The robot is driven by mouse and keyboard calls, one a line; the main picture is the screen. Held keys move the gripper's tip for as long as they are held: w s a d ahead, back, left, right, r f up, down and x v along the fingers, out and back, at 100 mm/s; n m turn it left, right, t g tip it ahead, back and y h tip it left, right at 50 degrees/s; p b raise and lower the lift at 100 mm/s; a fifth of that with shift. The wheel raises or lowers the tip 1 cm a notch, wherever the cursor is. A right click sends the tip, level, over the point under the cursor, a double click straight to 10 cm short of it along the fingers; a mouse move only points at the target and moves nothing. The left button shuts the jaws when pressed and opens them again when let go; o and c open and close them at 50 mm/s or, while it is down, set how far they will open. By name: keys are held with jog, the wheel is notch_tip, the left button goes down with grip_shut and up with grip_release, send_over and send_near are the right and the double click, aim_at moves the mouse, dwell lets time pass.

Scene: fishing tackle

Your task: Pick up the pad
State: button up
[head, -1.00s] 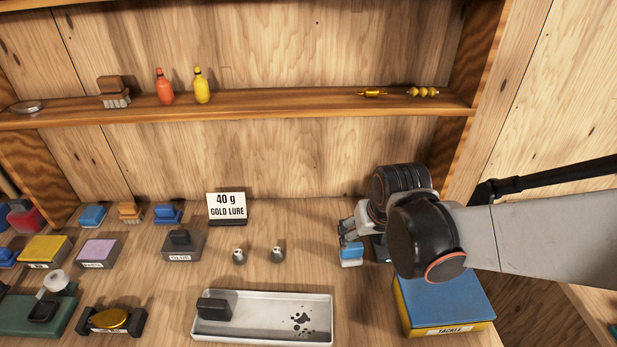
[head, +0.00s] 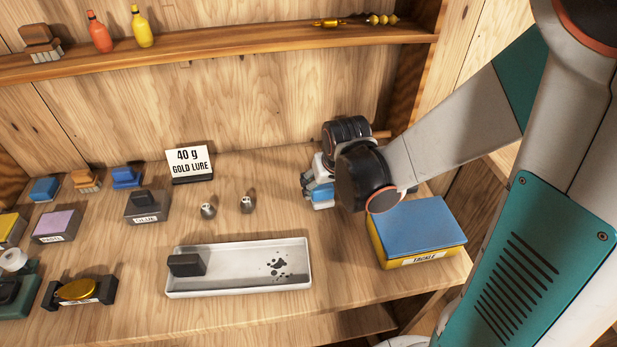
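A small blue and white block (head: 321,199), which may be the pad, is on the bench at the foot of my gripper. My gripper (head: 314,186) is low over the bench, with its pale fingers right at this block. The dark wrist hides part of the gripper, so I cannot tell whether the fingers touch the block or how far apart they are. A lilac-topped box (head: 61,225) with a small label, perhaps reading "PADS", stands at the left. A dark block (head: 187,264) sits in the left end of the white tray (head: 240,290).
A blue and yellow tackle box (head: 417,228) stands just right of my gripper. Two small metal weights (head: 208,210) and the "40 g GOLD LURE" sign (head: 190,163) are to the left. The shelf (head: 250,38) runs above. Bare bench lies between tray and gripper.

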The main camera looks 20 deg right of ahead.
aim_at(323, 187)
jog(key=x, duration=0.2)
jog(key=b+x, duration=0.1)
jog(key=shift+w+a+f, duration=0.1)
jog(key=shift+w+f, duration=0.15)
jog(key=shift+w, duration=0.15)
jog(key=c, duration=1.2)
jog(key=shift+r, duration=0.2)
notch_tip(323, 187, up, 20)
jog(key=p, duration=0.7)
jog(key=shift+s+f, duration=0.1)
jog(key=shift+f, duration=0.05)
